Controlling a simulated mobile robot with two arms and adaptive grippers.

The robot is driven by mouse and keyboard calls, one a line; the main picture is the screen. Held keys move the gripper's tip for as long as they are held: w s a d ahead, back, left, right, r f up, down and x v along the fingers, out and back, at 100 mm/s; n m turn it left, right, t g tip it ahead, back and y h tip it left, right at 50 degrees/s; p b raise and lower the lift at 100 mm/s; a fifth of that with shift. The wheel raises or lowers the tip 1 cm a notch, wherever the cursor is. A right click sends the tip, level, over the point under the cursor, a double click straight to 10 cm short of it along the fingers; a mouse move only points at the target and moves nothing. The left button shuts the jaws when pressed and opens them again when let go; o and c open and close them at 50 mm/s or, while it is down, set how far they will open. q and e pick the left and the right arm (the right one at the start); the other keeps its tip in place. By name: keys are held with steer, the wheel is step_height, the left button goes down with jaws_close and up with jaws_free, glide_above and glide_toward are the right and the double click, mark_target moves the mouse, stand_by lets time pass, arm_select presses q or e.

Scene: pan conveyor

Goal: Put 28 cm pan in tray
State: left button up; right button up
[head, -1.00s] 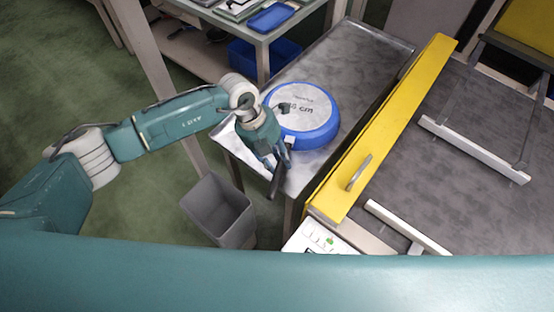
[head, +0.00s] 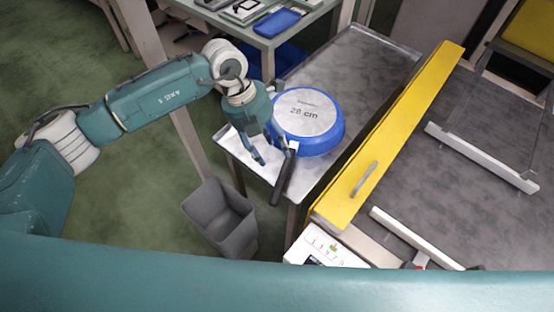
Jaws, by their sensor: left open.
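The 28 cm pan (head: 318,128) lies upside down on a rimmed metal table (head: 362,66), its blue side and grey base showing with the label "28 cm". Its black handle (head: 283,182) points toward the front and reaches over the table's front edge. My left gripper (head: 270,153) is open beside the pan's left side, close to the root of the handle. Whether a finger touches the handle I cannot tell. No separate tray can be made out with certainty. My right gripper is not in view.
A yellow barrier (head: 395,130) with a grey handle runs along the table's right side, with a dark grey surface beyond it. A grey bin (head: 220,215) stands below the front edge. A shelf with a blue tray (head: 277,23) is behind. The table's back part is clear.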

arm_select(q)
steer(key=shift+v, duration=1.65)
steer(key=shift+f, duration=0.1)
